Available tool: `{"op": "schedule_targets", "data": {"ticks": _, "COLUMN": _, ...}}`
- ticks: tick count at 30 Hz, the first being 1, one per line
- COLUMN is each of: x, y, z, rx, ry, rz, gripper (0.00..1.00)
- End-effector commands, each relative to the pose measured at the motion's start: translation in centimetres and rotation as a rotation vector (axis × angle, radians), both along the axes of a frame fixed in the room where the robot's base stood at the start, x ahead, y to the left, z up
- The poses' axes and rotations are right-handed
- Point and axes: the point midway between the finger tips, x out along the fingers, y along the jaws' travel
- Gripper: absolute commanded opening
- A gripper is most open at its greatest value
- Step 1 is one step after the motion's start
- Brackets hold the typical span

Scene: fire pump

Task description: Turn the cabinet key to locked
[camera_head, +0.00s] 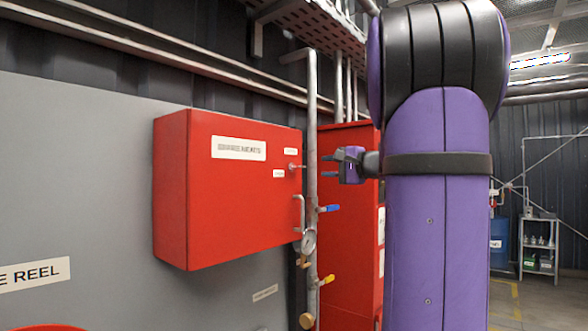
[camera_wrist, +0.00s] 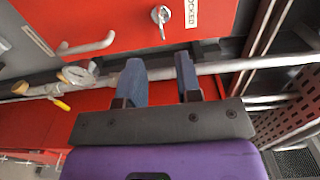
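The red wall cabinet (camera_head: 225,200) hangs on a grey panel with its door shut. Its key (camera_head: 293,166) sits in the lock near the door's upper right, between two small labels. In the wrist view the silver key (camera_wrist: 161,18) projects from the red door beside a white label reading "LOCKED" (camera_wrist: 192,12). My gripper (camera_head: 328,166) is just right of the key, apart from it. In the wrist view my gripper (camera_wrist: 159,64) is open and empty, its two dark fingers spaced apart and pointing towards the key. Nothing hides the key.
The door handle (camera_head: 300,212) projects below the key. A taller red cabinet (camera_head: 345,240) stands behind the pipe.

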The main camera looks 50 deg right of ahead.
Motion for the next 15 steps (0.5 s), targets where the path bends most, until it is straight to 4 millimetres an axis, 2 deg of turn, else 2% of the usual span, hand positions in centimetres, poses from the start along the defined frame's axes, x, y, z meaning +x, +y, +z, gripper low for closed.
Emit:
{"op": "schedule_targets", "data": {"ticks": 5, "x": 1.5, "y": 0.0, "z": 0.0, "rx": 0.002, "ry": -0.004, "rz": -0.001, "gripper": 0.32}}
{"op": "schedule_targets", "data": {"ticks": 15, "x": 7.4, "y": 0.5, "z": 0.0, "rx": 0.002, "ry": -0.002, "rz": 0.000, "gripper": 0.32}}
